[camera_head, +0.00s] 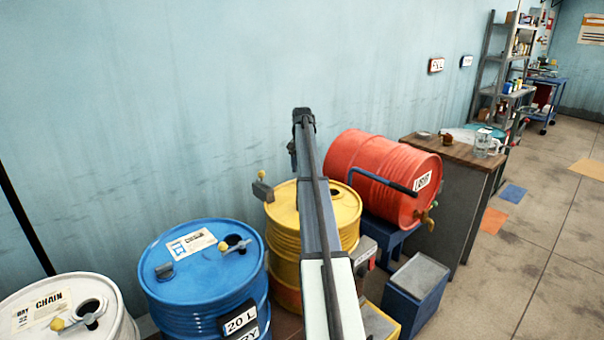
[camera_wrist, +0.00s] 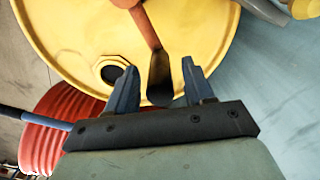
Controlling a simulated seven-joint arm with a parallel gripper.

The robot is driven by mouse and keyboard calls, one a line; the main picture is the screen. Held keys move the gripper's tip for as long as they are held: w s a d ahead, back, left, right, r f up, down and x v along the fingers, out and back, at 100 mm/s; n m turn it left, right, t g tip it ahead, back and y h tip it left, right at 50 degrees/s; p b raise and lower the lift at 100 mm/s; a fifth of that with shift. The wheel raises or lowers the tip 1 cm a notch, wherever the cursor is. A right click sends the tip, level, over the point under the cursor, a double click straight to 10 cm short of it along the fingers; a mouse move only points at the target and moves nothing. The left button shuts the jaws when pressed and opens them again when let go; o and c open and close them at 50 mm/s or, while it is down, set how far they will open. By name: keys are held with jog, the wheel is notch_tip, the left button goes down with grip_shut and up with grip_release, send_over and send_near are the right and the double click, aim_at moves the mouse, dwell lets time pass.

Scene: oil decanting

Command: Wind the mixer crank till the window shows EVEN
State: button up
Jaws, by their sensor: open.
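In the wrist view, a crank-like orange arm (camera_wrist: 146,25) with a dark grip (camera_wrist: 160,78) stands over the yellow drum's top (camera_wrist: 75,35). My gripper (camera_wrist: 158,80) is open, with its two blue fingers on either side of the dark grip. I cannot tell whether they touch it. In the head view, the yellow drum (camera_head: 285,208) is partly behind my arm, which hides the crank and my gripper. A small grey box with a red patch (camera_head: 364,262) stands at the drum's right; I can read no window or word on it.
A red drum (camera_head: 372,160) lies on its side on a blue stand, with a blue bar (camera_head: 385,180) before it. Blue (camera_head: 170,290) and white (camera_head: 115,310) drums stand left. A grey-topped blue box (camera_head: 418,280) and wooden-topped cabinet (camera_head: 452,152) are right. Open floor lies further right.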

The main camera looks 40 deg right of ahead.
jog(key=shift+f, duration=1.2)
grip_shut()
